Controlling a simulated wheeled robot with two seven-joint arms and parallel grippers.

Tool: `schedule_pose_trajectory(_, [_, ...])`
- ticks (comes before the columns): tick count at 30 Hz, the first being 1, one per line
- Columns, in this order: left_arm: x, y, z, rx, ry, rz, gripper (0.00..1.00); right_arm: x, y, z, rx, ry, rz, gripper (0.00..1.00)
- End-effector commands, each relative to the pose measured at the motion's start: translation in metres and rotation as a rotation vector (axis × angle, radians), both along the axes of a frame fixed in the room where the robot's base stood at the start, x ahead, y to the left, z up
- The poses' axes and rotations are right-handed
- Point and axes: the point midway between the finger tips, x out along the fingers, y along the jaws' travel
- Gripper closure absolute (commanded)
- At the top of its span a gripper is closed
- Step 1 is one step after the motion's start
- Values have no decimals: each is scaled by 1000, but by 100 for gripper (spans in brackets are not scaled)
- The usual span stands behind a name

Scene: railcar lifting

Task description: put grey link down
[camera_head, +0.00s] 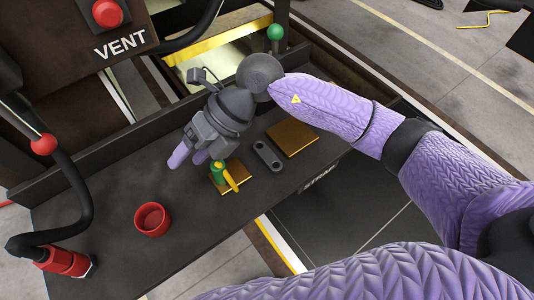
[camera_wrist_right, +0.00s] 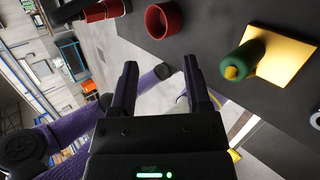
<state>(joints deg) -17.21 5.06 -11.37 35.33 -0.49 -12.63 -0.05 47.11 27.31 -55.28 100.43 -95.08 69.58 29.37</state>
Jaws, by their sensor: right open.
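The grey link (camera_head: 267,155), a flat bar with a hole at each end, lies on the dark shelf (camera_head: 105,205). It lies between two yellow-orange pads, apart from my gripper. My right gripper (camera_head: 188,158) is open and empty, up and left of the link in the head view. In the right wrist view its two fingers (camera_wrist_right: 160,64) stand apart with nothing between them. I cannot make out the link clearly in that view. My left gripper is not in view.
A green and yellow piece (camera_head: 219,173) sits on the left pad (camera_head: 230,187); the right pad (camera_head: 292,136) is bare. A red cup (camera_head: 152,219) stands at the shelf's front left. A red fitting with a black hose (camera_head: 68,262) is at far left. A green-knobbed lever (camera_head: 275,33) stands behind.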

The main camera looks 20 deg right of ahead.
Motion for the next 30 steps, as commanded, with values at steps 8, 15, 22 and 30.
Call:
schedule_pose_trajectory(8, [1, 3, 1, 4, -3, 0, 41, 50, -136, -20, -812, -74, -92, 38])
schedule_pose_trajectory(15, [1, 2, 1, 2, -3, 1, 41, 49, -139, -61, -825, -73, -92, 38])
schedule_pose_trajectory(22, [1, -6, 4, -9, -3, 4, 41, 40, -137, -105, -822, -73, -90, 38])
schedule_pose_trajectory(30, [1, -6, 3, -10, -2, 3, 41, 40, -137, -114, -820, -77, -90, 38])
